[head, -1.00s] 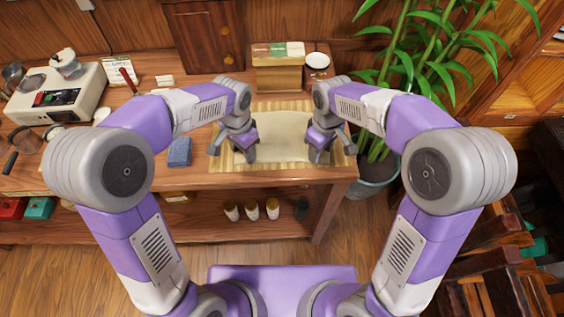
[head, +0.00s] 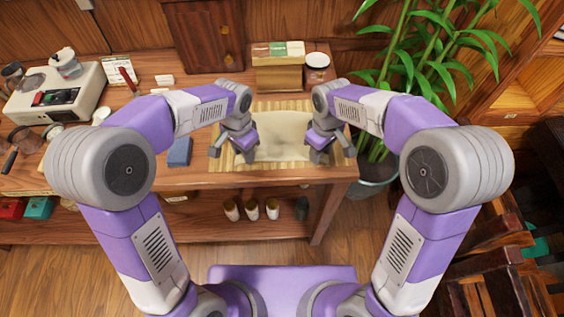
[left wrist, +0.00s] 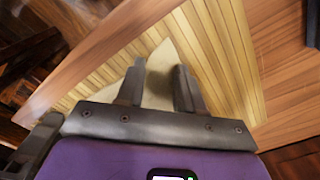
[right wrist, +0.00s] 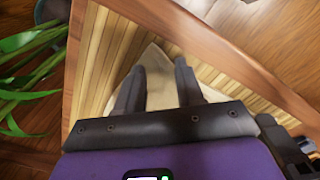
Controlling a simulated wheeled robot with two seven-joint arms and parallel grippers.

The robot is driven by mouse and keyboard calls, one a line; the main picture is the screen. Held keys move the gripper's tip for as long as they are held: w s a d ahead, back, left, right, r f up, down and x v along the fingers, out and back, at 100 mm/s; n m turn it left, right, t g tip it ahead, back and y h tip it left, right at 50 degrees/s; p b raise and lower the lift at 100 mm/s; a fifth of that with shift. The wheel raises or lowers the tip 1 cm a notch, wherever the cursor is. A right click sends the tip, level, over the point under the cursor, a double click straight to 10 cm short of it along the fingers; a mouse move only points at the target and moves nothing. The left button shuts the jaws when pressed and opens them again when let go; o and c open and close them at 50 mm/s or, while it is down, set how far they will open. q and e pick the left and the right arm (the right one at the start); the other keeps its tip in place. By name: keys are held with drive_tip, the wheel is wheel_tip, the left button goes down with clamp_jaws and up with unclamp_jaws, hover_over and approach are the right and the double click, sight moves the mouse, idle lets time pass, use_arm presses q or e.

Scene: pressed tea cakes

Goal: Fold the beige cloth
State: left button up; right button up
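The beige cloth (head: 284,135) lies flat on a slatted straw-coloured mat (head: 285,105) on the wooden table. My left gripper (head: 235,153) is over the cloth's near left corner. In the left wrist view its two fingers are apart, with a pointed cloth corner (left wrist: 158,78) showing between and beyond them. My right gripper (head: 332,153) is over the near right corner. In the right wrist view its fingers are also apart around a cloth corner (right wrist: 158,85). I cannot tell whether the fingertips touch the cloth. The grippers partly hide the cloth's near corners.
A blue folded item (head: 179,152) lies left of the mat. A box with cards (head: 279,70) and a white dish (head: 317,60) stand behind it. A leafy plant (head: 410,90) stands close to my right arm. The table's front edge (head: 270,178) is just before the mat.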

use_arm(q)
clamp_jaws()
use_arm(e)
clamp_jaws()
use_arm(q)
drive_tip(key=shift+a+f, duration=0.1)
use_arm(e)
drive_tip(key=shift+d, duration=0.1)
use_arm(q)
drive_tip(key=shift+r, duration=0.2)
use_arm(e)
drive_tip(key=shift+r, duration=0.1)
